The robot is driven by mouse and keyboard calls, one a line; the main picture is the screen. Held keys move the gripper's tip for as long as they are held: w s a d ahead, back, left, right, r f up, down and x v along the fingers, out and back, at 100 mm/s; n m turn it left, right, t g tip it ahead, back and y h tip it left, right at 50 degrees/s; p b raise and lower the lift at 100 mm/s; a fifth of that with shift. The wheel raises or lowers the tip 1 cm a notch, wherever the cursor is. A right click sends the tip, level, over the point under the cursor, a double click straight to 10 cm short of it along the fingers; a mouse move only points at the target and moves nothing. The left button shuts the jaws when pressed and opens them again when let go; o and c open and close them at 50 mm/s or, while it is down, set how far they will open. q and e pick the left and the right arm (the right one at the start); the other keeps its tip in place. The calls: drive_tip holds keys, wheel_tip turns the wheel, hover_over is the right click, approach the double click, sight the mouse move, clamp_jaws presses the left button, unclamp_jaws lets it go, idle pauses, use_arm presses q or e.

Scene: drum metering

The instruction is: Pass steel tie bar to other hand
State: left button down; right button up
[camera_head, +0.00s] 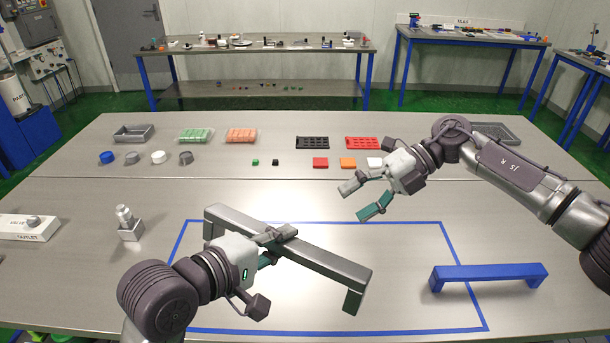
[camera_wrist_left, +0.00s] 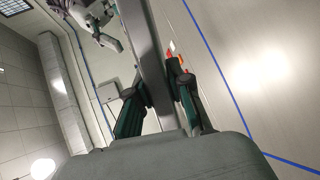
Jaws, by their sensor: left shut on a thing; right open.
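The steel tie bar (camera_head: 322,262) is a long grey bar with a short leg turned down at each end. My left gripper (camera_head: 274,243) is shut on it near its middle and holds it tilted, apparently above the table. In the left wrist view the bar (camera_wrist_left: 147,60) runs between the two fingers of my left gripper (camera_wrist_left: 162,98). My right gripper (camera_head: 360,198) is open and empty, beyond the bar and to the right, apart from it. It also shows small at the top of the left wrist view (camera_wrist_left: 100,25).
A blue bar (camera_head: 488,272) of similar shape stands at the right, across the blue taped outline (camera_head: 440,230). Trays, caps and coloured blocks line the back. The taped area's front is clear.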

drive_tip(key=s+a+r+n+g+h, duration=0.2)
drive_tip(key=s+a+r+n+h, duration=0.2)
drive_tip(key=a+r+n, duration=0.25)
use_arm(q)
drive_tip(key=shift+s+a+r, duration=0.1)
drive_tip(key=shift+a, duration=0.1)
drive_tip(key=shift+d, duration=0.1)
use_arm(e)
drive_tip(key=n+t+h, duration=0.2)
drive_tip(key=n+h, duration=0.2)
drive_tip(key=h, duration=0.2)
approach(294, 243)
drive_tip(key=x, duration=1.1)
